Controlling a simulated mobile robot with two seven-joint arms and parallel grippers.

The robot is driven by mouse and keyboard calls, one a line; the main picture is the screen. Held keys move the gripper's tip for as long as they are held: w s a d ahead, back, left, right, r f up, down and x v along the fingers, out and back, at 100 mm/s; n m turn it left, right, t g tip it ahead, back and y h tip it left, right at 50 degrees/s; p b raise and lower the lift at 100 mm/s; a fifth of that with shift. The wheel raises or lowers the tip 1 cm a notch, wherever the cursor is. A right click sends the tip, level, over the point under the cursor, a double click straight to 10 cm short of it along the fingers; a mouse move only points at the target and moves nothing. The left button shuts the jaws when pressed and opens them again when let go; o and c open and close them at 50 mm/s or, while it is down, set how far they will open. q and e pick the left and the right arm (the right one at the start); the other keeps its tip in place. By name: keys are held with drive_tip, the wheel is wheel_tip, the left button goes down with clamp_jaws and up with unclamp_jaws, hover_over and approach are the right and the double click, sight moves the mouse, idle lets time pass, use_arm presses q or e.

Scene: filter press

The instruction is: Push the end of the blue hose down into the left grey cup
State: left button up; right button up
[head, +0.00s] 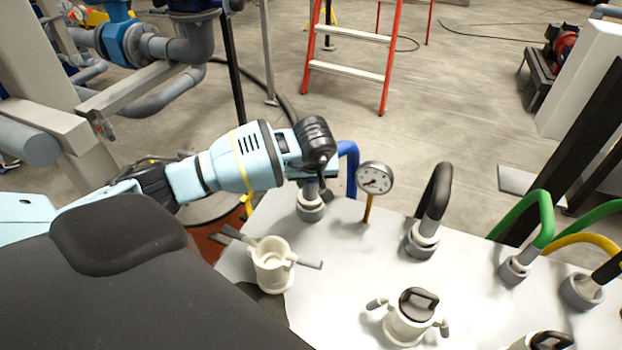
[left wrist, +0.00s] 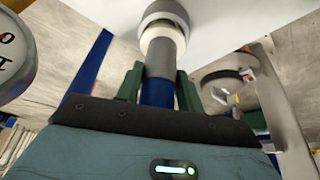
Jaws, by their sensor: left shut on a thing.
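The blue hose (head: 350,160) bends over behind my left gripper (head: 318,182) in the head view. Its end points down at the left grey cup (head: 311,212) on the pale panel top. In the left wrist view, the green fingers are shut around the blue hose (left wrist: 157,93) just behind its grey end fitting (left wrist: 160,60). The fitting lines up with a white ring and the grey cup (left wrist: 165,12). It meets the white ring at the cup's mouth; how deep it sits I cannot tell. My right gripper is not in view.
A pressure gauge (head: 374,178) stands close right of the blue hose. A black hose (head: 436,190) and a green hose (head: 535,215) stand in cups further right. A white cup-like fitting with levers (head: 272,264) is nearer, left. A black-capped fitting (head: 412,312) is in front.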

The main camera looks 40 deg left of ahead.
use_arm(q)
drive_tip(key=o, duration=1.2)
drive_tip(key=shift+o, duration=0.2)
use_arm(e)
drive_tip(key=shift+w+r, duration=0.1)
use_arm(q)
drive_tip(key=v, duration=0.3)
drive_tip(key=shift+r, duration=0.1)
drive_tip(key=v, duration=0.4)
drive_tip(key=shift+s+r, duration=0.1)
drive_tip(key=shift+r, duration=0.2)
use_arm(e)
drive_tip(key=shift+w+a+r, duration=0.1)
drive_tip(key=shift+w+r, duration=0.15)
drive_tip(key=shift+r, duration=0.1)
use_arm(q)
drive_tip(key=shift+d, duration=0.1)
